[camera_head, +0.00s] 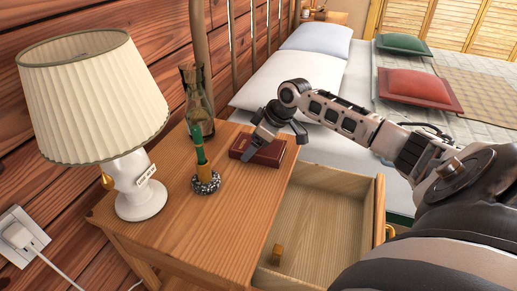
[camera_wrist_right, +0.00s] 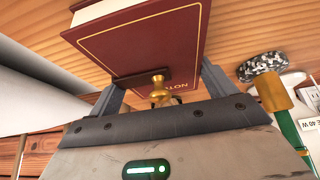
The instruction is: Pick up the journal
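The journal (camera_head: 262,150) is a dark red book with a gold border line, lying flat on the wooden nightstand near its back right edge. In the right wrist view the journal (camera_wrist_right: 150,42) fills the top middle, its lettering upside down. My right gripper (camera_head: 258,142) reaches in from the right, low over the journal. In the wrist view its two fingers (camera_wrist_right: 160,92) are spread apart, on either side of the journal's near end. I cannot tell whether they touch it. The journal looks still on the nightstand. My left gripper is not in view.
A pen in a speckled holder (camera_head: 206,182) stands left of the journal, with a glass vase (camera_head: 198,105) behind. A white lamp (camera_head: 140,190) is further left. The bed (camera_head: 345,85) is beyond.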

